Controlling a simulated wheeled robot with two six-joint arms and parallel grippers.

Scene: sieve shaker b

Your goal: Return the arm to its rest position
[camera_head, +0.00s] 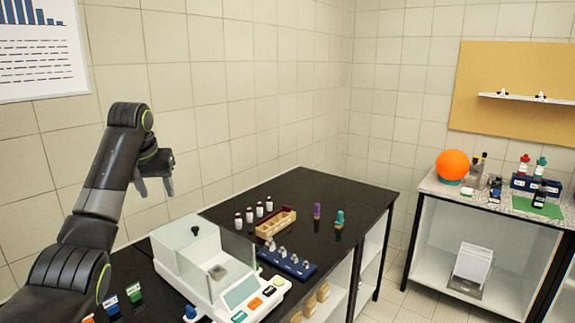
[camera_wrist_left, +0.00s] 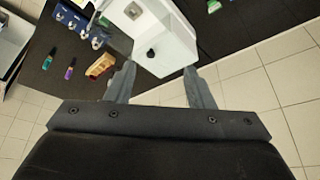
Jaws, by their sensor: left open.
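My left arm comes in from the left in the head view, raised and bent. Its gripper (camera_head: 155,186) hangs in the air in front of the tiled wall, left of and above the white balance. In the left wrist view the two fingers of my left gripper (camera_wrist_left: 158,85) are spread apart with nothing between them. Beyond the fingertips the white balance (camera_wrist_left: 180,40) shows well below. My right arm and gripper are in neither view.
The black table (camera_head: 345,192) bears a white balance (camera_head: 187,250), several vials (camera_head: 249,215), a wooden rack (camera_head: 276,222), a blue rack (camera_head: 287,263), and purple (camera_head: 317,211) and teal (camera_head: 339,219) items. A side bench (camera_head: 490,200) holds an orange ball (camera_head: 452,165). The air around my gripper is clear.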

